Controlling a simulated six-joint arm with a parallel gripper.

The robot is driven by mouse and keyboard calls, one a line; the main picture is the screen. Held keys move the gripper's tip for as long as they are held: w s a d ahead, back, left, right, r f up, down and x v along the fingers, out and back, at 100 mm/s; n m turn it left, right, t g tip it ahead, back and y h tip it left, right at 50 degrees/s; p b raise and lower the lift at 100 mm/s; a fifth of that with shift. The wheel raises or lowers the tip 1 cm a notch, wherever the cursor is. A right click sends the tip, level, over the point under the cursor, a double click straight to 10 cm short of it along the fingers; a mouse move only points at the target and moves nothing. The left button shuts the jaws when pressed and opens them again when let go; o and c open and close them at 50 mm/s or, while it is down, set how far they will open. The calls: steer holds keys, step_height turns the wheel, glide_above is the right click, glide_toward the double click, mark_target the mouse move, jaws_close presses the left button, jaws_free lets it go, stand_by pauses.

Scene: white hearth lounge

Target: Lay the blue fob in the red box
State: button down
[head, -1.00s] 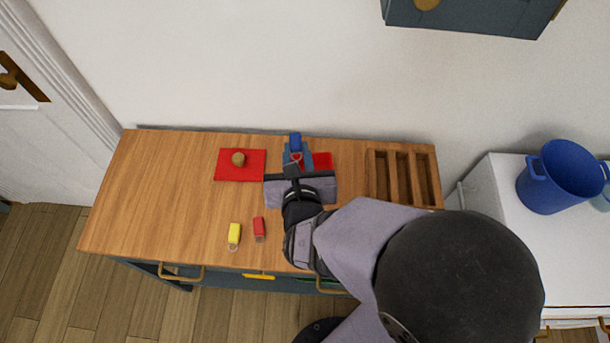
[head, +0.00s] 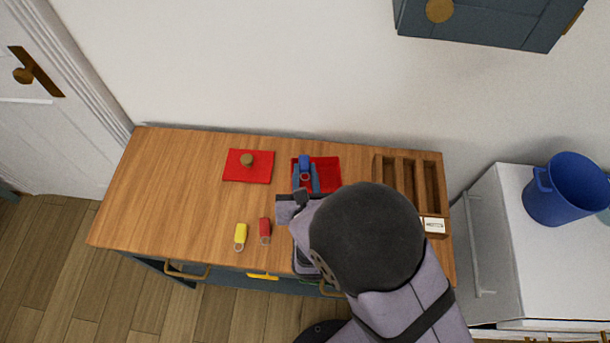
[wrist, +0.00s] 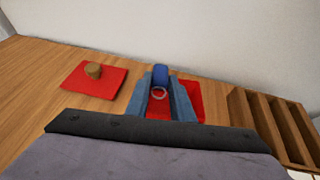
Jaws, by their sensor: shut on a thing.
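The blue fob (head: 304,161) is held between the blue-grey fingers of my gripper (head: 304,181). In the wrist view, the fob (wrist: 160,76) points away from me, its metal ring end toward my gripper (wrist: 160,96). The red box (head: 329,172) is open and stands near the back of the wooden counter. The fob and fingers overlap the left part of the box in the head view. In the wrist view, red box surface (wrist: 195,93) shows beside and between the fingers. I cannot tell how high the fob is above the box floor.
A red lid (head: 236,174) with a round wooden knob lies left of the box. A yellow fob (head: 240,233) and a red fob (head: 265,229) lie nearer the front. A wooden compartment tray (head: 405,170) stands at the right. The counter's left part (head: 165,190) is clear.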

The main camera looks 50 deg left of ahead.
steer(key=shift+f, duration=1.05)
steer(key=shift+f+b, duration=0.65)
steer(key=c, duration=1.5)
jaws_free()
steer(key=shift+c, duration=0.2)
steer(key=shift+r, duration=0.1)
